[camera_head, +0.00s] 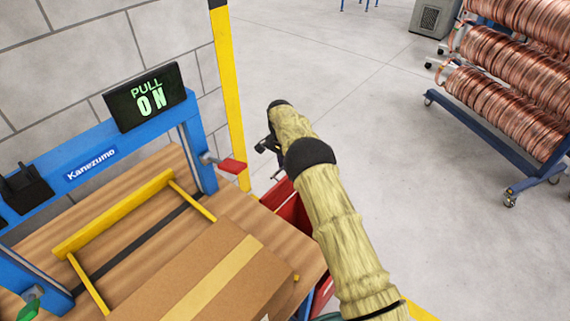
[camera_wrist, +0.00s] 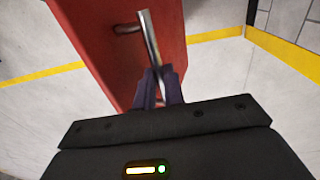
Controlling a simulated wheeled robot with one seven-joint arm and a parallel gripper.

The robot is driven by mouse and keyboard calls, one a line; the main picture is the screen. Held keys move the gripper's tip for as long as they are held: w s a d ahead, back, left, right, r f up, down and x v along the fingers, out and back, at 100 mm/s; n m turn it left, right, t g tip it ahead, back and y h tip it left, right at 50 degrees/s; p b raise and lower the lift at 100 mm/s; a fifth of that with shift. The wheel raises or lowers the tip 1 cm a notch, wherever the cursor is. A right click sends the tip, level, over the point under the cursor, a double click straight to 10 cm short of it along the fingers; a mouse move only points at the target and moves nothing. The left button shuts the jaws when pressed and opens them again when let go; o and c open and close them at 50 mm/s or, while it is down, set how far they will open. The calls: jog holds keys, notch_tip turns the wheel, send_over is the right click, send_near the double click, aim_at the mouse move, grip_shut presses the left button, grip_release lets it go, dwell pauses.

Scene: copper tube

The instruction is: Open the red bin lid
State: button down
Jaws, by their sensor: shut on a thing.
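The red bin (camera_head: 292,211) shows in the head view beside the wooden table, partly hidden by my arm and the cardboard box. In the wrist view a broad red panel of the bin (camera_wrist: 95,40) fills the upper middle. A thin metal handle bar (camera_wrist: 149,35) stands off it on a dark mount. My gripper (camera_wrist: 159,88) has its dark fingers closed around the lower part of the bar. In the head view my gripper (camera_head: 264,146) is small and partly hidden at the arm's end. I cannot tell how far the lid stands open.
A cardboard box (camera_head: 205,275) lies on the wooden table (camera_head: 150,200) at the left, near my arm. A blue frame bears a "PULL ON" display (camera_head: 148,97). A rack of copper coils (camera_head: 510,90) stands at the right. The grey floor between is clear.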

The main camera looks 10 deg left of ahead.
jog(key=shift+s+a+f, duration=0.1)
jog(key=shift+s+f, duration=0.2)
jog(key=shift+f, duration=0.2)
jog(key=c, duration=1.5)
grip_release()
jog(key=shift+w+a, duration=0.1)
jog(key=shift+w+r, duration=0.1)
jog(key=shift+r, duration=0.1)
jog(key=shift+w+r, duration=0.15)
jog(key=shift+r, duration=0.2)
jog(key=r, duration=0.5)
jog(key=r+p, duration=0.1)
jog(key=r, duration=0.5)
jog(key=r+p, duration=0.1)
jog(key=r, duration=0.4)
jog(key=shift+w+a+r, duration=0.15)
jog(key=shift+a+r, duration=0.1)
jog(key=shift+a, duration=0.05)
